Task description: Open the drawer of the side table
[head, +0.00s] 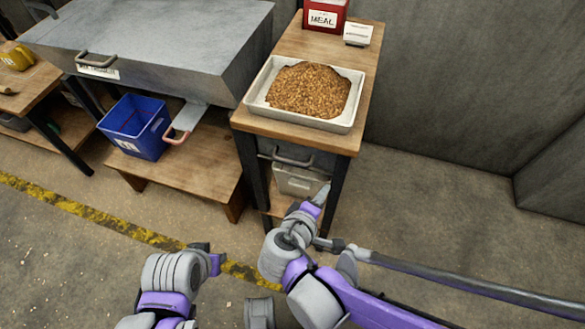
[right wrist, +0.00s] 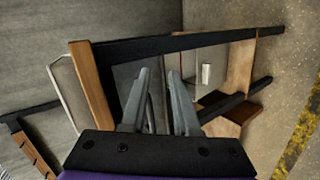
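The side table (head: 352,140) has a wooden top and dark legs, right of centre in the head view. Under its top is a grey drawer front with a bar handle (head: 293,158). My right gripper (head: 322,194) is in front of the table's open side, low and right of the handle. In the right wrist view its two fingers (right wrist: 160,72) are apart and point at the grey drawer front (right wrist: 126,76); I cannot tell whether they touch the handle. My left gripper (head: 208,255) is low and left of the table, its fingers not clear.
A tray of grain (head: 345,122), a red meal box (head: 325,15) and a small white box (head: 358,34) stand on the table. A blue bin (head: 135,128) sits on a low bench at left. A wall is behind; open floor lies right.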

